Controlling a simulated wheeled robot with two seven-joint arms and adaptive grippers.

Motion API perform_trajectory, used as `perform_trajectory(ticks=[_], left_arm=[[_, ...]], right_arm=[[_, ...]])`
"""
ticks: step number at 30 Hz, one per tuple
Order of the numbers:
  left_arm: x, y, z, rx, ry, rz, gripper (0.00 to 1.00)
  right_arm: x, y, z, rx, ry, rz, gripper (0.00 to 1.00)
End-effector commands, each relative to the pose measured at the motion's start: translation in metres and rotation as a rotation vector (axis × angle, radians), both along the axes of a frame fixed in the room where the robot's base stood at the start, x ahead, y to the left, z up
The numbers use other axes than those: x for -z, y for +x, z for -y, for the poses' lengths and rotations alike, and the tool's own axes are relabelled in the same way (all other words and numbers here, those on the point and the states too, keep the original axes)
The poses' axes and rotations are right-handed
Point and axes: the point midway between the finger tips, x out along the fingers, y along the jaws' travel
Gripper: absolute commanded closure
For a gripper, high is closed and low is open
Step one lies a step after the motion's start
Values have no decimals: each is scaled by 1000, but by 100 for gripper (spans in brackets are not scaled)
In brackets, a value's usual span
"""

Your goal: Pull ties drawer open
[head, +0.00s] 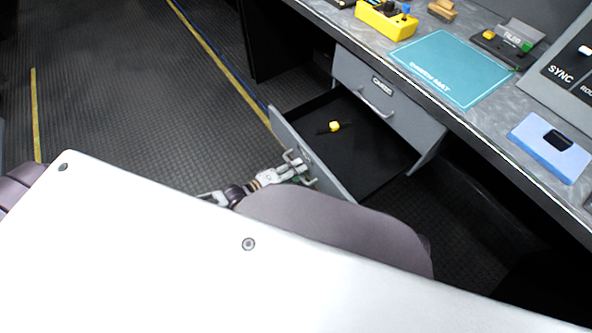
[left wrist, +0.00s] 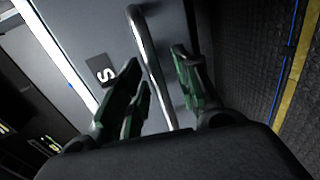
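The ties drawer (head: 312,160) is the lower grey drawer under the counter, and it stands pulled well out. Its dark inside holds a small yellow item with black strips (head: 334,126). My left gripper (head: 298,168) is at the outer side of the drawer front. In the left wrist view, the bar handle (left wrist: 150,62) runs between the green-padded fingers of my left gripper (left wrist: 157,75). The fingers are apart, with gaps visible beside the bar. A label ending in "S" (left wrist: 102,74) shows on the grey front. My right gripper is not in view.
A closed upper drawer (head: 395,106) with its own handle sits above the open one. The counter holds a teal mat (head: 452,68), a yellow box (head: 386,19) and a blue block (head: 550,147). Free ribbed floor (head: 130,90) lies to the left.

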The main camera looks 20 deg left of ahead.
Motion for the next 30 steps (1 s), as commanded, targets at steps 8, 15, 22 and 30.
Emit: perform_trajectory(ticks=[8, 15, 22, 30], left_arm=[[-1, 0, -1, 0, -1, 1, 67], [-2, -8, -6, 0, 0, 0, 67], [-6, -22, -16, 0, 1, 1, 67], [-10, -41, -30, 0, 1, -1, 67]], right_arm=[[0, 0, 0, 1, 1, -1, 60], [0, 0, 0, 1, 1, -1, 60], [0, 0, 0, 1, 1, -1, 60], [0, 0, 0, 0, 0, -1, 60]])
